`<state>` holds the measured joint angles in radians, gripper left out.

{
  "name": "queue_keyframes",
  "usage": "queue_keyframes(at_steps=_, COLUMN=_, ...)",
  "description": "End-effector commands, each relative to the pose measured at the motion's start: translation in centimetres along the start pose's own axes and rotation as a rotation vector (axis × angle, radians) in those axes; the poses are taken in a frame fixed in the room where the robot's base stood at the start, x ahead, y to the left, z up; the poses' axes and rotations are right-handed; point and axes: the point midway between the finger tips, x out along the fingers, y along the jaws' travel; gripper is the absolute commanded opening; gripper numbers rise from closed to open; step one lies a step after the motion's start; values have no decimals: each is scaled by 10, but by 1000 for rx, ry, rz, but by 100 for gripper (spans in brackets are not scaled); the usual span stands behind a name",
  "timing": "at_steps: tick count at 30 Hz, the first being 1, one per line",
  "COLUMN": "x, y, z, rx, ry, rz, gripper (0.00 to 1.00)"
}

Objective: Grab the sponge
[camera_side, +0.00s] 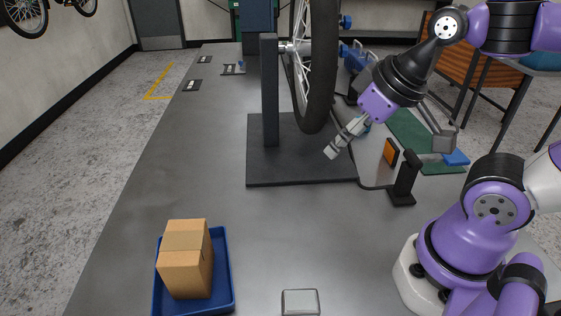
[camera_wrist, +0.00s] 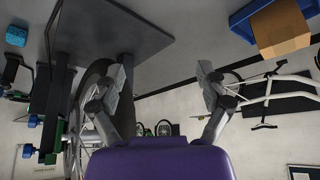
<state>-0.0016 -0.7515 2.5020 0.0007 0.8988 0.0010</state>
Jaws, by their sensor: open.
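A blue, rough-textured block that looks like the sponge (camera_wrist: 16,36) shows at the upper left edge of the wrist view. In the side view a small patch of light blue (camera_side: 366,127) shows just behind my gripper; I cannot tell if it is the same block. My gripper (camera_side: 335,148) is above the table, in front of the wheel stand's right edge and pointing down-left. In the wrist view my gripper (camera_wrist: 165,70) has its fingers spread wide with nothing between them. The sponge is outside the fingers, well to their left.
The wheel stand's dark base plate (camera_side: 300,178) and upright wheel (camera_side: 318,60) are close to my gripper. A blue tray (camera_side: 226,285) holds a cardboard box (camera_side: 187,258).

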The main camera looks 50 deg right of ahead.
Motion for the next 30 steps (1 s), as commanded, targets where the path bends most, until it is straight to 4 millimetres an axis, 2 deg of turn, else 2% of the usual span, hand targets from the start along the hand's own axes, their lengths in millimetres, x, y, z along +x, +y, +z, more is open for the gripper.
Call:
queue_keyframes(at_steps=8, x=0, y=1, z=0, rx=5, ry=-2, rz=2, gripper=83)
queue_keyframes(at_steps=11, x=2, y=10, z=-4, rx=83, ry=-27, rz=27, gripper=83)
queue_keyframes(at_steps=13, x=6, y=27, z=-9, rx=220, ry=-69, rz=69, gripper=83)
queue_keyframes(at_steps=14, x=8, y=37, z=-11, rx=303, ry=-91, rz=95, gripper=83)
queue_keyframes(at_steps=18, x=23, y=98, z=-17, rx=775, ry=-201, rz=249, gripper=83)
queue_keyframes(at_steps=20, x=31, y=125, z=-22, rx=903, ry=-218, rz=296, gripper=83)
queue_keyframes(at_steps=22, x=44, y=160, z=-35, rx=937, ry=-204, rz=320, gripper=83)
queue_keyframes(at_steps=25, x=66, y=216, z=-53, rx=899, ry=-163, rz=338, gripper=83)
queue_keyframes(at_steps=27, x=81, y=252, z=-57, rx=873, ry=-140, rz=350, gripper=83)
queue_keyframes(at_steps=30, x=96, y=293, z=-55, rx=846, ry=-115, rz=369, gripper=83)
